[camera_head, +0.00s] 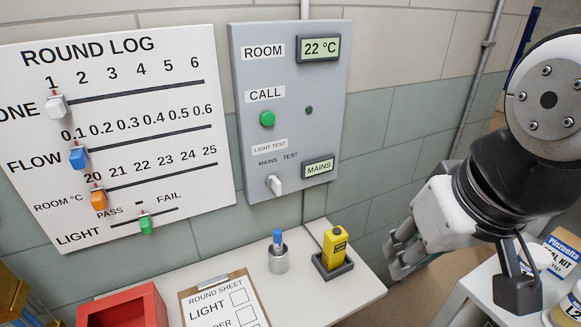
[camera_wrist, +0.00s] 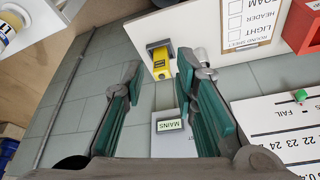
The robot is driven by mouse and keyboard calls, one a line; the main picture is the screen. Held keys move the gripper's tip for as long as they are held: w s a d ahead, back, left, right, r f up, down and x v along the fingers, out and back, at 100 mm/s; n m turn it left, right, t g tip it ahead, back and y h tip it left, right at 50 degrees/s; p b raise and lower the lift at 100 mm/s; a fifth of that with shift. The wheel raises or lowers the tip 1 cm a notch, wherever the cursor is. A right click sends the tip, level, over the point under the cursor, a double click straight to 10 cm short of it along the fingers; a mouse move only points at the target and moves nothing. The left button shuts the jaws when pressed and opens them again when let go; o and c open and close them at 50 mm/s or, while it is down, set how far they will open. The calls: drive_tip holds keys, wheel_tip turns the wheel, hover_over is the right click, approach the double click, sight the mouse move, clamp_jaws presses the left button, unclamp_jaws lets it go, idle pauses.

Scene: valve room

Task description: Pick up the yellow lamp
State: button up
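The yellow lamp (camera_head: 335,247) stands upright in a dark holder (camera_head: 333,267) on the white shelf below the grey panel, in the head view. In the wrist view the yellow lamp (camera_wrist: 161,66) shows upside down, beyond and between the fingertips. My gripper (camera_head: 402,250) is in the air to the right of the lamp, apart from it. In the wrist view my gripper (camera_wrist: 158,75) has its two green-padded fingers spread wide with nothing between them.
A metal cup (camera_head: 278,261) with a blue marker stands left of the lamp. A clipboard (camera_head: 222,300) and a red bin (camera_head: 125,308) are farther left. A grey panel (camera_head: 290,110) and a round log board (camera_head: 110,120) hang behind. A white table (camera_head: 480,292) with tubs stands at right.

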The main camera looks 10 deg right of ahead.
drive_tip(key=o, duration=0.4)
drive_tip(key=w+m, duration=0.1)
drive_tip(key=w, duration=0.1)
drive_tip(key=w+m+g+y, duration=0.1)
drive_tip(key=w, duration=0.2)
drive_tip(key=shift+w+a+r+m, duration=0.15)
drive_tip(key=shift+w+a+m, duration=0.05)
drive_tip(key=shift+m, duration=0.2)
drive_tip(key=m+g+h+p, duration=0.1)
drive_tip(key=m+g+p, duration=0.15)
drive_tip(key=m, duration=0.85)
hover_over(340, 231)
drive_tip(key=shift+g, duration=0.35)
wheel_tip(340, 231, down, 13)
drive_tip(key=shift+d+b, duration=0.1)
drive_tip(key=shift+b, duration=0.25)
wheel_tip(340, 231, down, 8)
drive_tip(key=shift+r, duration=0.15)
drive_tip(key=shift+w+a+f, duration=0.1)
drive_tip(key=shift+a+f, duration=0.1)
drive_tip(key=shift+f, duration=1.2)
drive_tip(key=shift+w+a+f, duration=0.1)
drive_tip(key=shift+a+f, duration=0.05)
drive_tip(key=shift+f, duration=1.25)
